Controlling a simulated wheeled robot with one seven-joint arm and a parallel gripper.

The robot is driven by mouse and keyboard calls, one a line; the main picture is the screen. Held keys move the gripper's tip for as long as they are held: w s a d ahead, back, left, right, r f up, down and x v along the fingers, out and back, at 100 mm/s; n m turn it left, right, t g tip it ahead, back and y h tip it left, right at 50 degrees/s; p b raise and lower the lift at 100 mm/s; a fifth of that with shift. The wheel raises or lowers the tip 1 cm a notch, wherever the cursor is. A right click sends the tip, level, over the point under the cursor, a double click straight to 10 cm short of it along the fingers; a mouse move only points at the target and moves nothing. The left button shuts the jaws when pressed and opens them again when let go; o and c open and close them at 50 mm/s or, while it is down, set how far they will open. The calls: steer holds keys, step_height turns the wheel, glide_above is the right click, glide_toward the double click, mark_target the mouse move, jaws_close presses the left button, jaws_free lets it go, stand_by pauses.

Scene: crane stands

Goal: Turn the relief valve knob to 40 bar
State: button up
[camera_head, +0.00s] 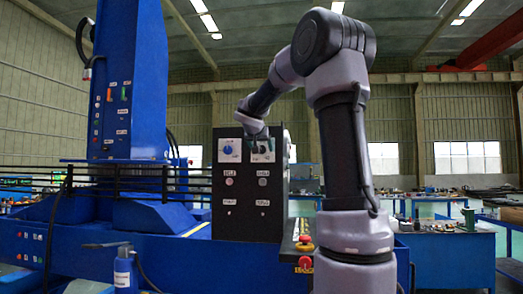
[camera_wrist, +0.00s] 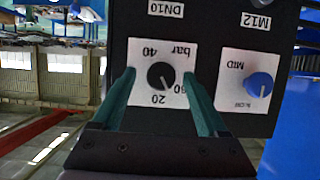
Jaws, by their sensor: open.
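The relief valve knob (camera_wrist: 160,76) is a small round black knob on a white square plate marked "bar", with 20, 40 and 60 around it. The wrist view shows the lettering upside down. A pale pointer line on the knob points to the lower right there, between the 20 and the 60. My gripper (camera_wrist: 161,80) is open, with one green finger on each side of the knob and gaps between them and it. In the head view my gripper (camera_head: 258,132) is in front of the upper right plate and hides most of the knob.
A blue knob (camera_wrist: 259,85) on its own white plate sits beside it, also in the head view (camera_head: 227,150). Lower on the black panel (camera_head: 245,222) are small buttons and labels. A red emergency stop (camera_head: 305,262) stands near my arm.

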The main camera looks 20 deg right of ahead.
steer(key=shift+w+d+f, duration=0.2)
steer(key=shift+w, duration=0.25)
jaws_close()
steer(key=shift+a, duration=0.1)
